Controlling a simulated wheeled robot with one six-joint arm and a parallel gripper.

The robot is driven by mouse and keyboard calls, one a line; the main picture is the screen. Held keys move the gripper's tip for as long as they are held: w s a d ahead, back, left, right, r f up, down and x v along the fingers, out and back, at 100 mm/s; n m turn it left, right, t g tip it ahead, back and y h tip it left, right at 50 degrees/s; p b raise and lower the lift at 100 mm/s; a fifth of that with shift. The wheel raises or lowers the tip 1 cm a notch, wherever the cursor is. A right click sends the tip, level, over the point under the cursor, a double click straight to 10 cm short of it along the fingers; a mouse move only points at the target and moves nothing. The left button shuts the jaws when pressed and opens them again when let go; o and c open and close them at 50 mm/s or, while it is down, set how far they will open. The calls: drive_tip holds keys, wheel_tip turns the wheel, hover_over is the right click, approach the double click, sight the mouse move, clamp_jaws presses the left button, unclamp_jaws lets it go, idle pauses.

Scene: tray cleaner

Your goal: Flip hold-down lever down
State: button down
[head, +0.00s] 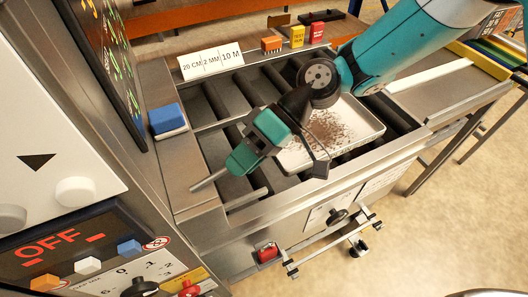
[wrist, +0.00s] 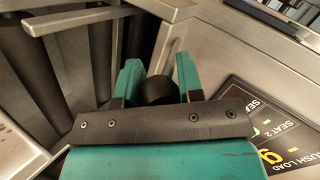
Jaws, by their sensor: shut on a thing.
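My gripper (head: 242,158) is over the near left end of the roller conveyor, its teal fingers pointing down and left. In the wrist view my gripper (wrist: 158,78) has its two teal fingers on either side of a dark round knob (wrist: 158,91), shut on it. The knob appears to be the grip of the hold-down lever. A bare metal bar (head: 208,179) of the lever sticks out at the lower left of the fingers. A metal bar also shows in the wrist view (wrist: 80,19). The knob is hidden by the fingers in the head view.
A white tray (head: 285,158) with brown crumbs lies on the rollers (head: 215,148) behind my gripper. A blue block (head: 167,118) is on the left frame edge. A panel reading OFF (head: 50,249) has knobs at lower left.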

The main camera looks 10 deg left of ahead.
drive_tip(key=shift+f, duration=0.5)
drive_tip(key=shift+d+f, duration=0.1)
drive_tip(key=c, duration=0.8)
unclamp_jaws()
drive_tip(key=shift+o, duration=0.2)
drive_tip(key=shift+w, duration=0.15)
drive_tip(key=b+v, duration=0.1)
drive_tip(key=v, duration=1.6)
drive_tip(key=shift+r, duration=0.25)
